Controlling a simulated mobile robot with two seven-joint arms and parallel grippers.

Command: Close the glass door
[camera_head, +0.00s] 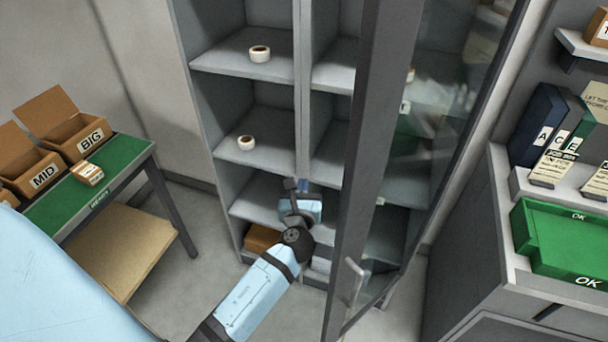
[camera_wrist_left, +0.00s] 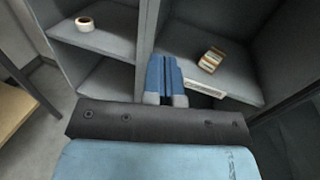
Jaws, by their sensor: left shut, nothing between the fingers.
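The glass door (camera_head: 438,110) of the grey cabinet (camera_head: 300,70) stands open, swung out toward me on the right. Its dark frame edge runs from top to bottom, and a light handle (camera_head: 354,280) sits low on it. My left gripper (camera_head: 302,190) is in front of the cabinet's middle divider, left of the door and apart from its handle. In the left wrist view the fingers (camera_wrist_left: 166,98) are together and empty, pointing at the shelves. My right gripper does not show.
Tape rolls (camera_head: 260,53) (camera_head: 246,143) lie on the left shelves. A small box (camera_wrist_left: 211,60) sits on a right shelf. A green-topped table (camera_head: 100,180) with boxes stands left. A grey counter (camera_head: 470,240) with green trays (camera_head: 570,236) stands right of the door.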

